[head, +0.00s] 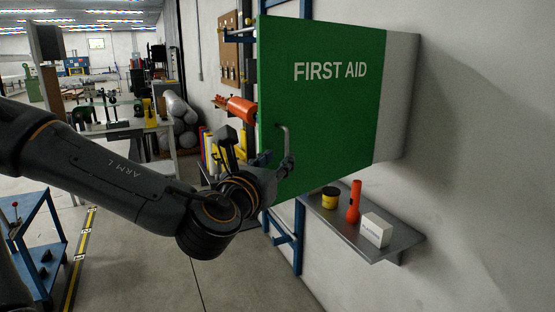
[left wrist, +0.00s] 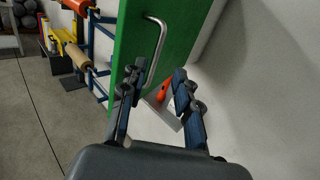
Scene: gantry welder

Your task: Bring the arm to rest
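The first aid cabinet on the wall has a green door (head: 325,100) lettered FIRST AID and a grey side (head: 397,95). The door looks shut. Its metal handle (head: 286,136) is at the lower left of the door. It also shows in the left wrist view as a bent bar (left wrist: 157,48). My left gripper (head: 277,161) is in front of the door at the handle's lower end. In the left wrist view its two fingers (left wrist: 160,88) are apart with nothing gripped between them. The handle's lower end lies close to the left finger; I cannot tell if they touch. My right gripper is not in view.
A grey wall shelf (head: 335,222) below the cabinet holds a yellow tin (head: 329,198), an orange flashlight (head: 354,202) and a white box (head: 376,230). A blue rack (head: 297,240) stands beside it. A blue cart (head: 40,250) is at the left. The floor between is clear.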

